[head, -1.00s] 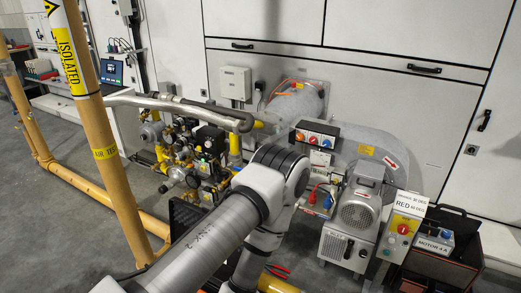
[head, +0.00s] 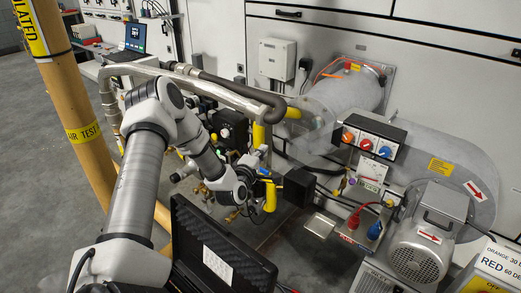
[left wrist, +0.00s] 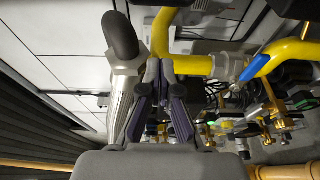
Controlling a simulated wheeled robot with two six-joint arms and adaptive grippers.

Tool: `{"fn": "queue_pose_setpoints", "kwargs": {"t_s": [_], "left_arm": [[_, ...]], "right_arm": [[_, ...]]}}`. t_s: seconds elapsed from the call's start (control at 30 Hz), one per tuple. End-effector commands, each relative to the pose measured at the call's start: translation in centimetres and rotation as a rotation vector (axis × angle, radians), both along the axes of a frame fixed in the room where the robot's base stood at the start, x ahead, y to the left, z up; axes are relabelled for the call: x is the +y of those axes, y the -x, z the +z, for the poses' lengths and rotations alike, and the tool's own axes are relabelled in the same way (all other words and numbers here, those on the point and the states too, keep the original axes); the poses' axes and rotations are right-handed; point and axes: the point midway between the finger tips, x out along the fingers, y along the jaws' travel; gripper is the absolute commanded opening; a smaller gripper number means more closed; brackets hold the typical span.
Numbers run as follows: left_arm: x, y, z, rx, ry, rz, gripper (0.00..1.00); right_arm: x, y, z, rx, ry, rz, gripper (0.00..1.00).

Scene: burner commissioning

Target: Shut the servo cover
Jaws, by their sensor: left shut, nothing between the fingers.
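My left gripper (head: 264,184) is at the valve train, beside a yellow pipe (head: 270,196) and just left of a black box (head: 298,187). In the left wrist view its fingers (left wrist: 161,68) are together and empty, near a yellow pipe (left wrist: 163,32) and a grey braided hose (left wrist: 122,95). I cannot tell for sure which part is the servo cover, or whether it stands open. A flat silver plate (head: 320,224) lies to the right, below the black box. My arm hides part of the valve train. My right gripper is not in view.
A burner with a blower motor (head: 420,248) stands at the right, with a switch panel (head: 370,141) above. An open black case (head: 205,258) is in front. A tan post (head: 75,110) stands at the left. Grey floor is clear beyond it.

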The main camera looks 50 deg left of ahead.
Motion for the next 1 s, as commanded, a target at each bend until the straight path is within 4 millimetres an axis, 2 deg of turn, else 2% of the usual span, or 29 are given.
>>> {"fn": "queue_pose_setpoints", "kwargs": {"t_s": [0.23,0.4,0.5,1.0], "left_arm": [[2.0,-5.1,-0.1,0.001,-0.006,-0.003,0.0],[-1.0,-5.2,-0.1,0.005,0.0,-0.005,0.0],[-1.8,-5.2,-0.1,0.004,-0.001,-0.003,0.0],[-2.0,-5.1,-0.2,0.004,0.0,0.009,0.0]], "right_arm": [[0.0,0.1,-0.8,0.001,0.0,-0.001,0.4],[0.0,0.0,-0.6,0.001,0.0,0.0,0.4],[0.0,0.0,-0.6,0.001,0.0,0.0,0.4],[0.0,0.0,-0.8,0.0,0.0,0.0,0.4]]}}
